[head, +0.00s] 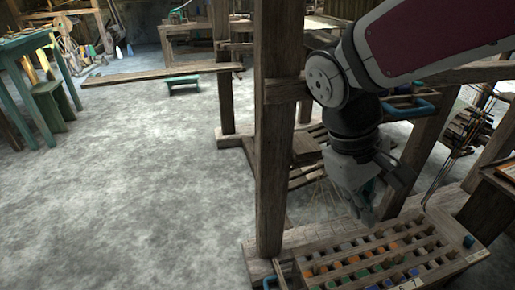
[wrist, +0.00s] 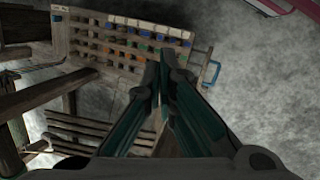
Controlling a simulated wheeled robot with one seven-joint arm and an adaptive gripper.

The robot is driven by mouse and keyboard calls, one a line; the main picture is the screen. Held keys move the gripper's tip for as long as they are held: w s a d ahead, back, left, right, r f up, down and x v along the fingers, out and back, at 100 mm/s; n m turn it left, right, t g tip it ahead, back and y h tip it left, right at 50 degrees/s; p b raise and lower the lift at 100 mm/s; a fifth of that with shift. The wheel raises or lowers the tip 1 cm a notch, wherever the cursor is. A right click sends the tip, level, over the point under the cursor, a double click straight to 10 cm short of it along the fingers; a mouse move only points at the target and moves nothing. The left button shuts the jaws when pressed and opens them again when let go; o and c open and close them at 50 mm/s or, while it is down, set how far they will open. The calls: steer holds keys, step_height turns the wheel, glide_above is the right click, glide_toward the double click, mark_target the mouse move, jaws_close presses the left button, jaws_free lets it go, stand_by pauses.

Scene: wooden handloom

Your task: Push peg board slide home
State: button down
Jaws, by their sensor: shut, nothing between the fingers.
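The peg board (head: 385,262) is a wooden board with rows of colored pegs, at the lower right in the head view. In the wrist view the peg board (wrist: 88,37) lies at the top, with a blue handle (wrist: 212,72) at its right end. My gripper (head: 366,215) hangs above and behind the board in the head view, pointing down. In the wrist view my gripper (wrist: 165,62) has its green fingers together, with nothing held; the tips overlap the board's near edge in the picture. I cannot tell whether they touch it. Part of the slide is hidden by the fingers.
A thick wooden loom post (head: 270,130) stands left of my arm. Slatted wood (wrist: 85,135) lies below the board in the wrist view. A green table (head: 25,42) and stool (head: 50,105) stand at the far left. The grey floor (head: 150,180) between is open.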

steer(key=w+a+f+n+t+h+p, duration=0.25)
steer(key=w+a+f+n, duration=0.55)
steer(key=w+a+f, duration=0.55)
steer(key=s+a+f+n+p, duration=0.1)
steer(key=s+a+f+n, duration=0.1)
steer(key=f, duration=0.7)
steer(key=s+a+f+n+y+p, duration=0.1)
steer(key=s+a+f+n, duration=0.2)
steer(key=a+f, duration=0.3)
steer(key=s+a+f+n+p, duration=0.1)
steer(key=s+a+f, duration=0.4)
steer(key=f, duration=0.6)
steer(key=shift+f+n+p, duration=0.3)
steer(key=shift+f+n, duration=0.1)
steer(key=shift+n, duration=0.5)
steer(key=shift+a+g+y, duration=0.1)
steer(key=shift+g+y, duration=0.15)
steer(key=w+d+f+b, duration=0.2)
steer(key=d+f+b, duration=0.1)
steer(key=d+f, duration=0.5)
steer(key=shift+b, duration=0.4)
steer(key=shift+w, duration=0.1)
